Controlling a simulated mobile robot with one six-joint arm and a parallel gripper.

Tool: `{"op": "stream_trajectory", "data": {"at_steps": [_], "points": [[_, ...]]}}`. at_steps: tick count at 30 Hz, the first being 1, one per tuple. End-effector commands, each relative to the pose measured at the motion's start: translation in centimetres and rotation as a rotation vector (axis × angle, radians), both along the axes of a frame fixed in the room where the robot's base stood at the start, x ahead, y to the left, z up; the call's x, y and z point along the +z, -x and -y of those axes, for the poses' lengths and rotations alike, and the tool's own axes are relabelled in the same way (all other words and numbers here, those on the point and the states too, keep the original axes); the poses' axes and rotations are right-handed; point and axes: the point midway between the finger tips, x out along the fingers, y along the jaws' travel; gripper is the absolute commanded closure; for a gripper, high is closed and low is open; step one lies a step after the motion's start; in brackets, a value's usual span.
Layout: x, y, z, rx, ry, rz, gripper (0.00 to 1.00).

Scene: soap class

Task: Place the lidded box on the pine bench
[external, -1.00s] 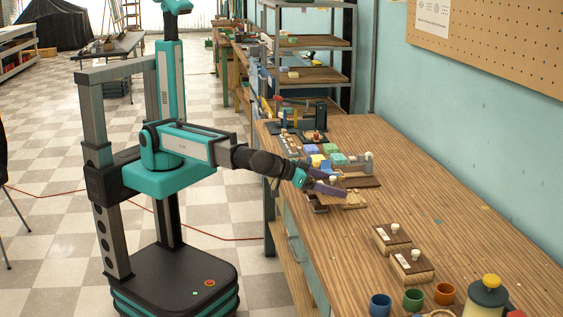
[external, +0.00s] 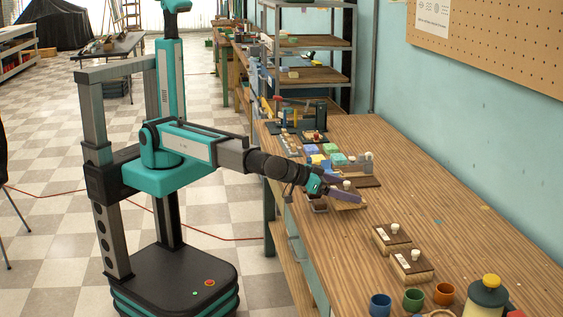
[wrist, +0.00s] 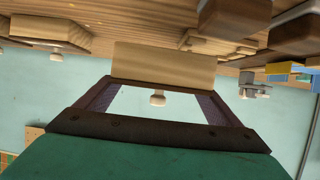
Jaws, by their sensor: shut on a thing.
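My gripper (external: 343,192) is shut on a lidded box (external: 350,203) with a pale wood body and a white knob (external: 346,184). In the wrist view the box (wrist: 163,65) sits between my two purple fingers (wrist: 157,100), its knob toward the camera. The box is over the near-left part of the pine bench (external: 455,240). I cannot tell whether its underside touches the bench. Two similar boxes with dark lids and white knobs, one (external: 392,237) and another (external: 411,266), stand apart on the bench to the right.
A small dark block (external: 318,205) is close to my gripper's left. Blue (external: 380,305), green (external: 413,299) and orange (external: 444,293) cups and a jug (external: 487,297) stand in front.

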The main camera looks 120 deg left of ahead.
Motion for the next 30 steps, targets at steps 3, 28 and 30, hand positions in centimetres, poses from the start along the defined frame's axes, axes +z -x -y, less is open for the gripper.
{"op": "stream_trajectory", "data": {"at_steps": [3, 28, 30], "points": [[0.0, -1.6, -0.1, 0.001, -0.001, -0.001, 0.39], [-0.9, -10.4, -0.8, 0.001, -0.002, 0.0, 0.39], [-0.9, -10.8, -0.8, 0.001, -0.001, 0.0, 0.39]]}}
